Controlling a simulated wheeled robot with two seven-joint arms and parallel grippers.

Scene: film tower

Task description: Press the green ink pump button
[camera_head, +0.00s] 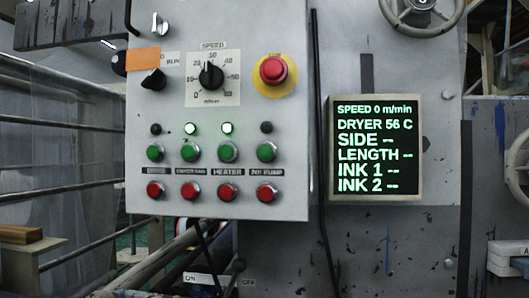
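The green ink pump button (267,151) is the rightmost of the row of green buttons on the grey control panel (285,130). The label below it reads as ink pump (265,172), and a red button (268,193) sits under that. The small lamp (266,127) above the green button is dark. Nothing covers or touches the button. Neither of my grippers shows in the head view.
Two lamps (190,129) left of it are lit green. A red mushroom button (273,69) on a yellow disc and a speed dial (211,76) sit above. A display (376,147) at right shows zero speed. A lever with an ON label (198,278) stands below the panel.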

